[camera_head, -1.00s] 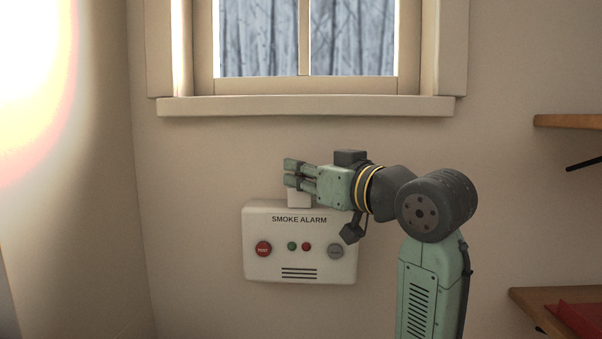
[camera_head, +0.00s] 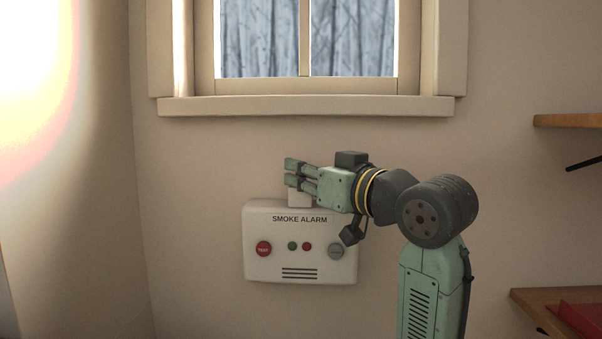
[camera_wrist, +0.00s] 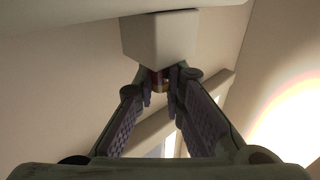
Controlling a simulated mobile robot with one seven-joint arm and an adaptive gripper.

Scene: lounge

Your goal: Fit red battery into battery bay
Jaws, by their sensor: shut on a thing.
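The smoke alarm (camera_head: 270,229) is a white box on the wall, with a small white block (camera_head: 299,199) on its top edge. That block, which looks like the battery bay, fills the top middle of the wrist view (camera_wrist: 160,38). My gripper (camera_head: 291,173) is directly above the block in the head view. Most of the battery is hidden by the fingers and block. I cannot tell how far it is inside.
A window sill (camera_head: 305,106) runs along the wall above my gripper. Two wooden shelves, an upper one (camera_head: 570,121) and a lower one (camera_head: 545,302), stand at the right; a red object (camera_head: 582,318) lies on the lower one. The wall left of the alarm is clear.

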